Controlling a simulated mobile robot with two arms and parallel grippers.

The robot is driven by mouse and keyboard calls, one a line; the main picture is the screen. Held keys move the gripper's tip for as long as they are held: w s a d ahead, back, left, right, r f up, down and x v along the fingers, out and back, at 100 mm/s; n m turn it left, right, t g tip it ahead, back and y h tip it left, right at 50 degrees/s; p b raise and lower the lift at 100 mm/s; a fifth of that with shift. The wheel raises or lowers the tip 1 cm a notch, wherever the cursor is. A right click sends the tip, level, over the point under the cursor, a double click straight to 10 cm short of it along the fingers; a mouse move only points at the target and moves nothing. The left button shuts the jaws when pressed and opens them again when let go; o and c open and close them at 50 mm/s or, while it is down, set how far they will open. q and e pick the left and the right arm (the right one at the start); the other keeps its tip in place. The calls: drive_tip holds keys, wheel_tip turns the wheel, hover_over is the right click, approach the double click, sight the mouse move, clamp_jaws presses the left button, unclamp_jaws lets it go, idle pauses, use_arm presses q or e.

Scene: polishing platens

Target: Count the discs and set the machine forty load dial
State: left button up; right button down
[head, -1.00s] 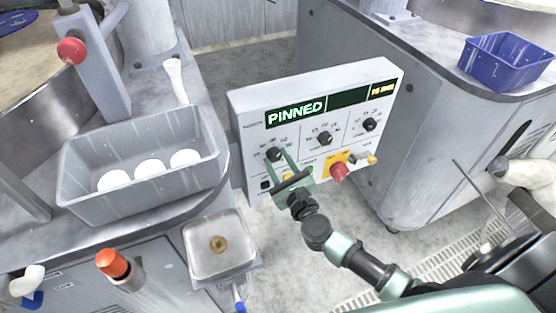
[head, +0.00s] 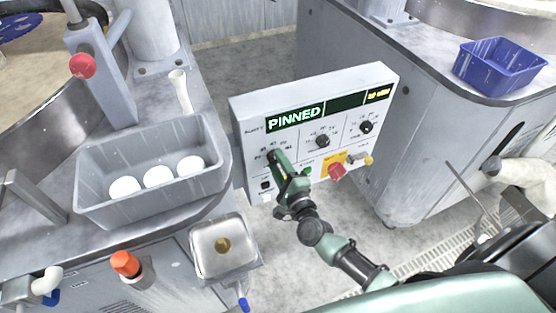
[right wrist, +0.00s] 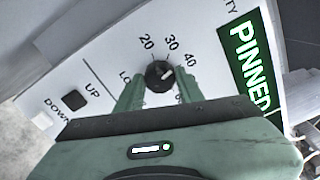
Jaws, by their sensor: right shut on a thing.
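The load dial is the black knob at the left of the white control panel (head: 240,115). In the right wrist view the dial (right wrist: 159,74) has 20, 30 and 40 printed around it. A pale mark shows on its face towards the 40 side, but its exact setting is hard to read. My right gripper (head: 274,156) is shut on the dial, one finger on each side in the wrist view (right wrist: 159,88). Three white discs (head: 158,177) lie in a row in the grey bin (head: 150,203). My left gripper is not in view.
The panel display (head: 295,117) reads PINNED. Two more black dials (head: 322,141) and a red button (head: 337,170) sit to the right. A metal tray (head: 205,262) with a brass piece stands below. A blue bin (head: 498,70) stands on the right machine.

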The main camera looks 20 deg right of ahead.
drive_tip(key=n+p, duration=0.1)
drive_tip(key=n, duration=0.3)
drive_tip(key=shift+n+p, duration=0.35)
drive_tip(key=shift+n, duration=0.05)
idle(0.4)
drive_tip(key=c, duration=0.9)
unclamp_jaws()
drive_tip(key=s, duration=0.7)
drive_tip(key=shift+s+b, duration=0.35)
drive_tip(key=shift+s, duration=0.05)
drive_tip(key=shift+f+n, duration=0.1)
drive_tip(key=shift+n, duration=0.2)
